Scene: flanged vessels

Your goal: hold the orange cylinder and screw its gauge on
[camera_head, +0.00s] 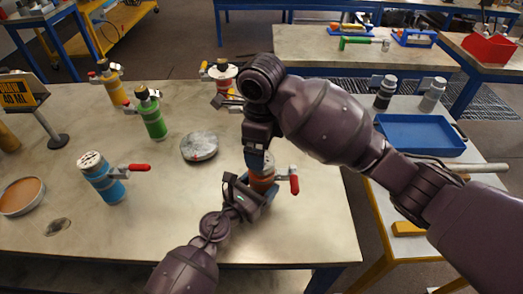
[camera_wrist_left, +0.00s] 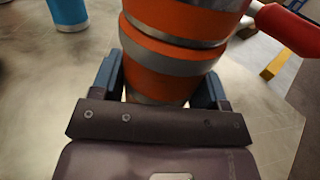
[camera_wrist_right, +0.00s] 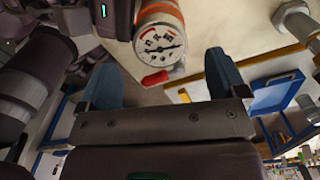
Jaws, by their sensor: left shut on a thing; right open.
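The orange cylinder (camera_head: 262,183) stands near the table's front right, partly hidden by my arms. Its orange body with grey bands fills the top of the left wrist view (camera_wrist_left: 165,60). My left gripper (camera_head: 247,192) is shut on its body, one finger on each side. A round white gauge (camera_wrist_right: 159,43) with red marks and a black needle shows at the top end of the cylinder in the right wrist view. Whether its thread is engaged cannot be told. My right gripper (camera_wrist_right: 165,82) is open and empty, close to the cylinder's top, its fingers apart from the gauge.
A blue cylinder (camera_head: 106,185) with a red-handled valve stands at left. A green cylinder (camera_head: 152,117), a yellow one (camera_head: 114,90) and a grey disc (camera_head: 199,146) are farther back. A red-handled valve (camera_head: 293,184) sticks out right of the orange cylinder.

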